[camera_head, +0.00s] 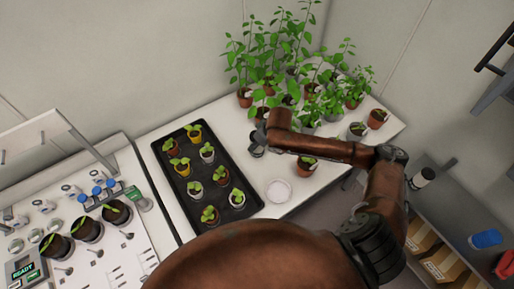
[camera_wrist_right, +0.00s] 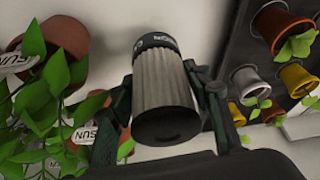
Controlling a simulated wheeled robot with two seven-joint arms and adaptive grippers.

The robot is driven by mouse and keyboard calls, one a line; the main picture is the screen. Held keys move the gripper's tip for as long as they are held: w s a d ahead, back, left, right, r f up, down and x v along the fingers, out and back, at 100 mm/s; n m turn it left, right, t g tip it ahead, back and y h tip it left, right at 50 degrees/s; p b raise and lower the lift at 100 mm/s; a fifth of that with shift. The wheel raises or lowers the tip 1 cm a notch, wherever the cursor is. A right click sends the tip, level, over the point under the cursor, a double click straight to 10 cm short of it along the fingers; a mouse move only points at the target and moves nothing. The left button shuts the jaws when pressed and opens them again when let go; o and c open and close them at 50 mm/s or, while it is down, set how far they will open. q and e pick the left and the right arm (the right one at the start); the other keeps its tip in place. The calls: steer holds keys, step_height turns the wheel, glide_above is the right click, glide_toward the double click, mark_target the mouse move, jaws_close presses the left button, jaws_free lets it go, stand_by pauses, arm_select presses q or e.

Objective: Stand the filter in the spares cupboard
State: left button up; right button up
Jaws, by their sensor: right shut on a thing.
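My right gripper (camera_wrist_right: 165,100) is shut on the filter, with one finger on each side of it. The filter (camera_wrist_right: 163,85) is a pleated grey cylinder with a dark band with lettering at one end and a dark cap at the other. In the head view my right gripper (camera_head: 257,143) is over the white table, between the black tray and the plants; the filter is too small there to make out clearly. A grey shelf unit (camera_head: 455,205) at the right may be the spares cupboard. My left gripper is not in view.
A black tray (camera_head: 157,148) of potted seedlings lies left of the gripper. Tall potted plants (camera_head: 290,50) crowd the back. A white dish (camera_head: 278,190) is near the front edge. The shelf unit holds a white-and-black cylinder (camera_head: 424,177), cardboard boxes (camera_head: 440,263) and a blue item (camera_head: 485,239).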

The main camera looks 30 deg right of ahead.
steer(key=shift+w+f, duration=0.4)
steer(key=shift+f, duration=1.45)
steer(key=o, duration=1.3)
steer(key=shift+f, duration=0.2)
